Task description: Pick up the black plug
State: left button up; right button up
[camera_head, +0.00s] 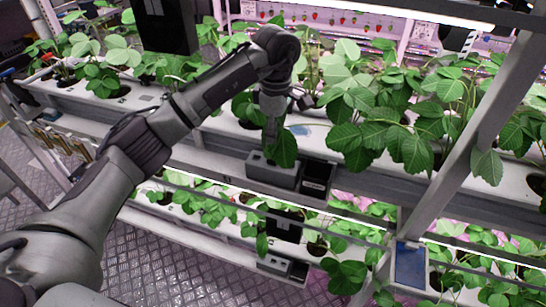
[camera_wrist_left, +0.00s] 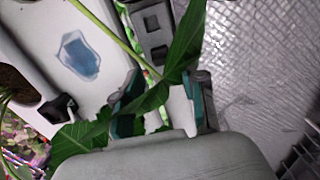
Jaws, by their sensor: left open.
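My left gripper (camera_head: 273,128) points down at the front edge of the upper planting trough, just above a grey box (camera_head: 265,172). In the left wrist view its two fingers (camera_wrist_left: 163,105) are apart, with green leaves (camera_wrist_left: 183,50) crossing in front of and between them. The grey box also shows beyond the fingers (camera_wrist_left: 155,25). I cannot clearly make out the black plug. A small black piece (camera_wrist_left: 57,108) sits on the white trough left of the fingers in the wrist view; I cannot tell whether it is the plug. No object is visibly held.
An open black holder (camera_head: 317,180) stands right of the grey box. Strawberry plants (camera_head: 375,115) crowd the white trough (camera_head: 75,98). A slanted grey post (camera_head: 458,140) stands at the right. A lower planted row runs below. The patterned metal floor (camera_head: 150,262) is clear.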

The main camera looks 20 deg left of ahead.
aim_at(273, 156)
pick_arm(q)
jog(key=shift+f, duration=0.8)
jog(key=f+p, duration=0.1)
jog(key=f, duration=0.2)
jog(key=f+p, duration=0.1)
jog(key=shift+a+f+p, duration=0.3)
jog(key=shift+f+p, duration=0.05)
jog(key=shift+f, duration=0.35)
jog(key=c, duration=0.5)
